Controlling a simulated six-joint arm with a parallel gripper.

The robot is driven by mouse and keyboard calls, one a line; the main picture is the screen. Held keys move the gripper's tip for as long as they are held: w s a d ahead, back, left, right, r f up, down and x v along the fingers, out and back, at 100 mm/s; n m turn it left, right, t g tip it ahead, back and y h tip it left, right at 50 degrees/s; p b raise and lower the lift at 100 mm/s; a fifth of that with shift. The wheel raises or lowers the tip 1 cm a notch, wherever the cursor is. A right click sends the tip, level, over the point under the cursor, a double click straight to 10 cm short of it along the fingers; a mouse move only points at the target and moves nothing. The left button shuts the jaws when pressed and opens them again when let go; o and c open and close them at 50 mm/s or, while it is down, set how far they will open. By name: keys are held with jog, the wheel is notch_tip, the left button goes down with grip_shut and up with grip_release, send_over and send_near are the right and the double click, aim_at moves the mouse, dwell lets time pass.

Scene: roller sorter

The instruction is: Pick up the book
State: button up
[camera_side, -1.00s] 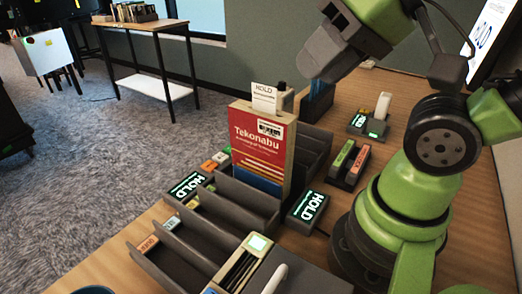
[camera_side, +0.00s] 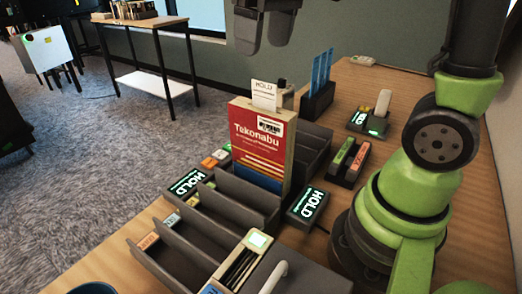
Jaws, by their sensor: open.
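The book (camera_side: 257,146) is red with a cream side and the title "Tekonabu" on its cover. It stands upright in a slot of the dark grey sorter rack (camera_side: 182,257). A white slip reading "HOLD" (camera_side: 264,93) sticks up from its top, and its lower part is hidden in the rack. My gripper (camera_side: 262,48) is above the book in the picture, at the top edge of the view. Its two dark fingers are apart with nothing between them, and it does not touch the book.
Black boxes with lit "HOLD" screens lie at the right (camera_side: 307,205) and left (camera_side: 188,183) of the rack. A dark holder with blue strips (camera_side: 318,98) stands behind the book. A small dark holder with green and orange labels (camera_side: 348,160) is to the right.

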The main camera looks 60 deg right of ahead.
aim_at(255, 99)
jog(key=shift+n+g, duration=0.4)
jog(key=shift+g, duration=0.4)
jog(key=w+f, duration=0.1)
jog(key=f, duration=0.3)
jog(key=w+d+f, duration=0.1)
jog(key=f, duration=0.3)
jog(key=w+f, duration=0.1)
jog(key=f, duration=0.2)
jog(key=shift+d+f, duration=0.35)
jog(key=shift+f, duration=0.05)
grip_shut()
